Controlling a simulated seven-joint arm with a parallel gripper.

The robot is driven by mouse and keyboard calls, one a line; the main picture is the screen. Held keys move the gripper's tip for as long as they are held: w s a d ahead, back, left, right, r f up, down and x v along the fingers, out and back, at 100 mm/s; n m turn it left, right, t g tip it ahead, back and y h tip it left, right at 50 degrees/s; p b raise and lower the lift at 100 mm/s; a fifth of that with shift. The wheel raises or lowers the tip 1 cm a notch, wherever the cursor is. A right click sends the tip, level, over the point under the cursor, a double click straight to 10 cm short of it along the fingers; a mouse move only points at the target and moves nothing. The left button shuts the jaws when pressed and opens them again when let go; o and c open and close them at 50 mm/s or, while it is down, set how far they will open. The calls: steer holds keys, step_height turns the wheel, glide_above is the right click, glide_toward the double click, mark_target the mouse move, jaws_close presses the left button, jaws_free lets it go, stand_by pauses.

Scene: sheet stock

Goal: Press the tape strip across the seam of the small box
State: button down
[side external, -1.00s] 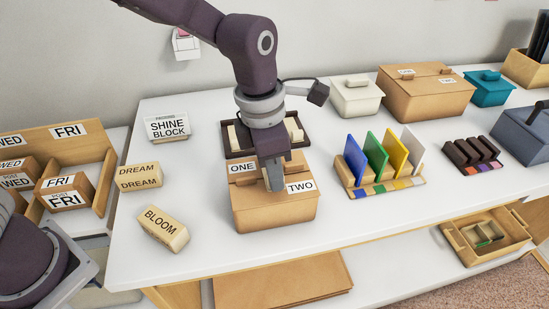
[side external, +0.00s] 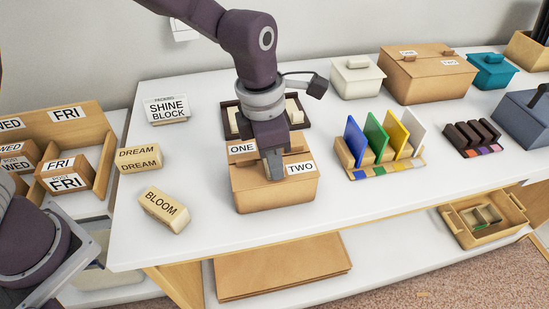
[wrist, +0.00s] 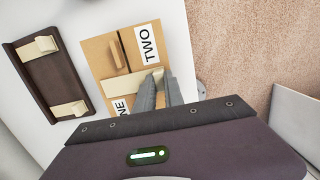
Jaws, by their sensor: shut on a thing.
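The small box (side external: 277,196) is brown, with labels reading ONE (side external: 242,148) and TWO (side external: 301,168) on its top. In the wrist view the seam of this box (wrist: 99,57) runs down the lid, with a short tan bar (wrist: 117,54) beside it. A cream tape strip (wrist: 118,86) lies across the seam line there. My gripper (side external: 274,178) points down over the box top, between the labels. In the wrist view my gripper (wrist: 158,76) is shut on the strip's right end. The fingers hide part of it. I cannot tell whether it touches the lid.
A dark tray (wrist: 43,86) with two cream pieces lies behind the box. Blocks marked DREAM (side external: 139,158) and BLOOM (side external: 163,209) stand left. A rack of coloured plates (side external: 378,173) stands right. The table in front of the box is clear.

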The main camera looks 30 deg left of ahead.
steer(key=c, duration=1.3)
jaws_free()
steer(key=shift+c, duration=0.2)
steer(key=shift+r, duration=0.15)
steer(key=s+a+r+m+t+h, duration=0.1)
steer(key=s+a+r+m, duration=0.4)
steer(key=r, duration=0.3)
steer(key=s+a+r+m, duration=0.3)
steer(key=a+r+m, duration=0.3)
steer(key=r, duration=0.1)
steer(key=s+a+m+t+y, duration=0.1)
steer(key=s+a+m, duration=0.3)
steer(key=s+m, duration=0.2)
steer(key=s+a+m+t+y, duration=0.1)
steer(key=s+a+m, duration=0.3)
steer(key=m, duration=0.5)
steer(key=shift+s+a+f+m+t, duration=0.25)
steer(key=shift+s+m+t, duration=0.15)
steer(key=shift+s+t, duration=0.65)
